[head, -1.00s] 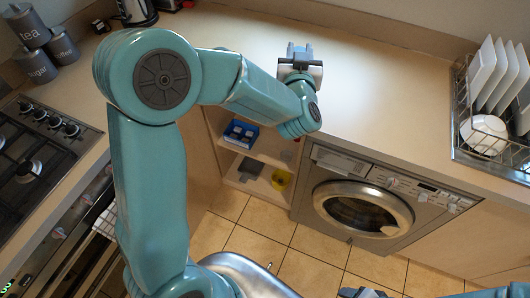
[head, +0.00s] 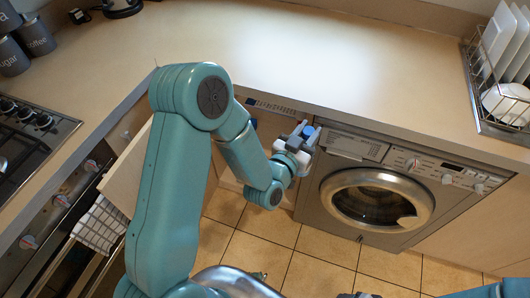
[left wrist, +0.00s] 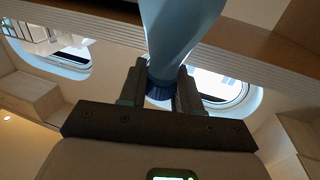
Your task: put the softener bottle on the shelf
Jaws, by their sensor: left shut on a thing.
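My left gripper (head: 306,136) is shut on the softener bottle, at the counter's front edge by the washing machine's upper left corner. The bottle's blue cap (head: 309,130) shows between the fingers in the head view. In the left wrist view the pale blue bottle (left wrist: 180,30) reaches away from the jaws (left wrist: 160,92), with its dark blue cap between them. The shelf cupboard (head: 264,122) left of the washing machine is mostly hidden by my left arm. Part of my right gripper (head: 358,295) shows at the bottom edge; its jaws are unclear.
The washing machine (head: 333,222) stands right of the cupboard. A pale wooden panel (head: 125,178) stands out left of my arm, by the oven. The counter top (head: 350,65) is clear in the middle. A dish rack (head: 485,115) stands at the right. A brown edge (left wrist: 270,50) crosses the wrist view.

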